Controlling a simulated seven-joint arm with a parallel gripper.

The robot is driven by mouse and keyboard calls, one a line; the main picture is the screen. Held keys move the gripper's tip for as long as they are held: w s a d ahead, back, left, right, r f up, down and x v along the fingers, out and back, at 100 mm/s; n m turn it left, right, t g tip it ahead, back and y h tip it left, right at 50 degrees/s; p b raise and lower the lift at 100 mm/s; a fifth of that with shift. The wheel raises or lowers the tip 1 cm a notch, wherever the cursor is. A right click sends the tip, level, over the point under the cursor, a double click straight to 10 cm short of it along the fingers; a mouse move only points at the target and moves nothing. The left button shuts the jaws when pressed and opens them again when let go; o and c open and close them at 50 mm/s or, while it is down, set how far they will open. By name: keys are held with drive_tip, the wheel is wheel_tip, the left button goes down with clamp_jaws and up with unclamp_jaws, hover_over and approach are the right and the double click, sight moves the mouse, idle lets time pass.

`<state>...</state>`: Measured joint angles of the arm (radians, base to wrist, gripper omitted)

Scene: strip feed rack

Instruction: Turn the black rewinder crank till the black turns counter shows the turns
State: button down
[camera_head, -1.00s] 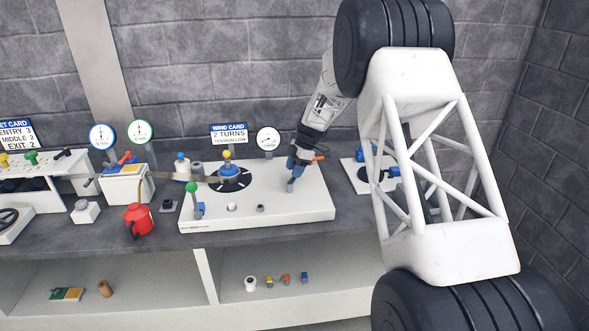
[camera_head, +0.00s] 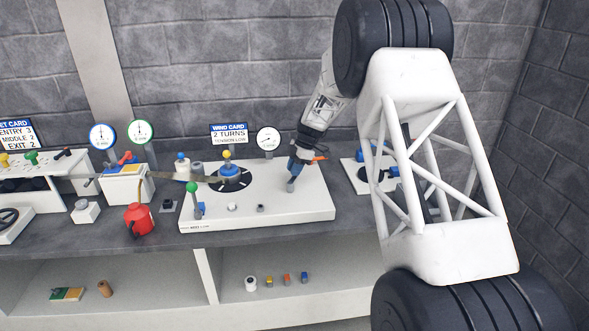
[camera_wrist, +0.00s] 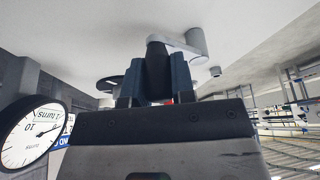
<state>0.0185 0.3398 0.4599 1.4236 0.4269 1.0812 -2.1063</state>
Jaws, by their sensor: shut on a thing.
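My gripper (camera_head: 296,168) reaches down over the right part of the white rewinder panel (camera_head: 306,207). In the wrist view its two blue fingers (camera_wrist: 156,78) are shut on the black crank handle (camera_wrist: 157,56). A grey crank arm (camera_wrist: 177,44) runs from the handle to a grey post (camera_wrist: 196,41). In the head view the fingers mostly hide the handle, and a grey post (camera_head: 290,187) shows below them. The black-rimmed turns counter (camera_head: 268,140) stands behind the panel. The counter also shows large and tilted in the wrist view (camera_wrist: 32,131), with one needle; its exact reading is unclear.
The wind card (camera_head: 229,133) reads 2 turns, tension low. A blue reel hub with a yellow knob (camera_head: 228,168) and a green-knobbed lever (camera_head: 191,193) are on the panel's left. A red can (camera_head: 139,219) stands further left. Another white plate (camera_head: 358,177) is at right.

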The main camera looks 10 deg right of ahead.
drive_tip(key=shift+w+a+n+g, duration=0.2)
drive_tip(key=shift+a+n+g, duration=0.3)
drive_tip(key=shift+n, duration=0.8)
drive_tip(key=a+n, duration=0.1)
drive_tip(key=n, duration=0.1)
drive_tip(key=a+n+g+h, duration=0.1)
drive_tip(key=n, duration=0.1)
drive_tip(key=shift+a, duration=0.15)
drive_tip(key=n, duration=0.1)
drive_tip(key=a+n+h, duration=0.1)
drive_tip(key=n, duration=0.1)
drive_tip(key=shift+s+a+g, duration=0.1)
drive_tip(key=shift+s+g, duration=0.1)
drive_tip(key=shift+g, duration=0.2)
drive_tip(key=shift+s+a+n+h, duration=0.25)
drive_tip(key=shift+a+n+h, duration=0.15)
drive_tip(key=shift+n, duration=0.45)
drive_tip(key=shift+s+a+n+h, duration=0.25)
drive_tip(key=shift+n+h, duration=0.15)
drive_tip(key=shift+n, duration=0.45)
drive_tip(key=c, duration=1)
unclamp_jaws()
drive_tip(key=shift+o, duration=0.2)
drive_tip(key=shift+r, duration=0.1)
